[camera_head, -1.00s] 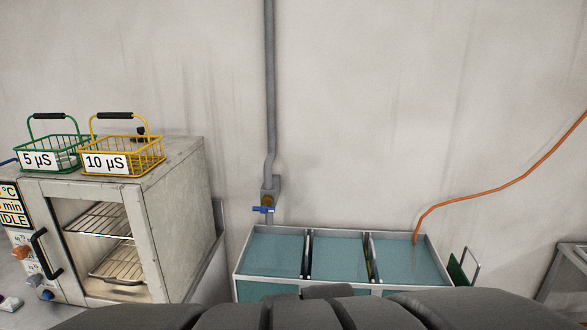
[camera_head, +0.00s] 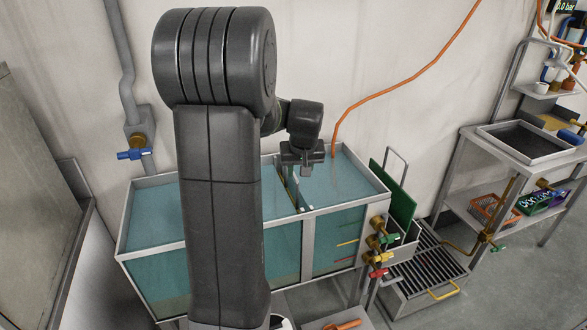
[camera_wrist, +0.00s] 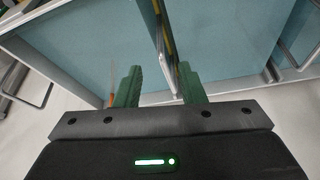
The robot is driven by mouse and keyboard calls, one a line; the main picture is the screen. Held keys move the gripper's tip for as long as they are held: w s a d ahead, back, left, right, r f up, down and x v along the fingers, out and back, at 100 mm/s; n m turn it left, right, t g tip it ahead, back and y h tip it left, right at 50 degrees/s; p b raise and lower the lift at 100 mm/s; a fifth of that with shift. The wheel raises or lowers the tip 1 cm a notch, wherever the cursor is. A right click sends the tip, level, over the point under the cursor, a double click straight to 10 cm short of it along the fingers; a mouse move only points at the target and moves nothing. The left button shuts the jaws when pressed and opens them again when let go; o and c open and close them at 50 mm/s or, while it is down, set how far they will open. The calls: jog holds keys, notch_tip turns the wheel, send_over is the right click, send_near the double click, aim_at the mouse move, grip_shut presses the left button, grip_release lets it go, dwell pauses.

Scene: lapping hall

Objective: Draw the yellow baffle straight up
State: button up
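The yellow baffle shows in the wrist view as a narrow yellow strip (camera_wrist: 171,42) beside a pale upright bar, at the divider between two tank compartments. Most of it is hidden by the divider and my gripper. The tank (camera_head: 345,215) holds blue-green water in three compartments. My gripper (camera_wrist: 160,69) has its two green fingers apart, one on each side of the divider line, with nothing clearly clamped. In the head view my gripper (camera_head: 303,160) is over the divider between the middle and right compartments. Whether the fingers touch the baffle, I cannot tell.
A green plate (camera_head: 401,208) stands at the tank's right end, near coloured valves (camera_head: 380,240). An orange hose (camera_head: 400,87) drops into the right compartment. A blue-handled tap (camera_head: 131,154) is behind the tank's left. A rack table (camera_head: 520,146) stands farther right.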

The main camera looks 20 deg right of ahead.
aim_at(298, 189)
jog(key=x, duration=1.3)
jog(key=shift+w+f+p, duration=0.1)
jog(key=shift+f+p, duration=0.1)
jog(key=shift+p, duration=0.15)
grip_shut()
dwell(0.8)
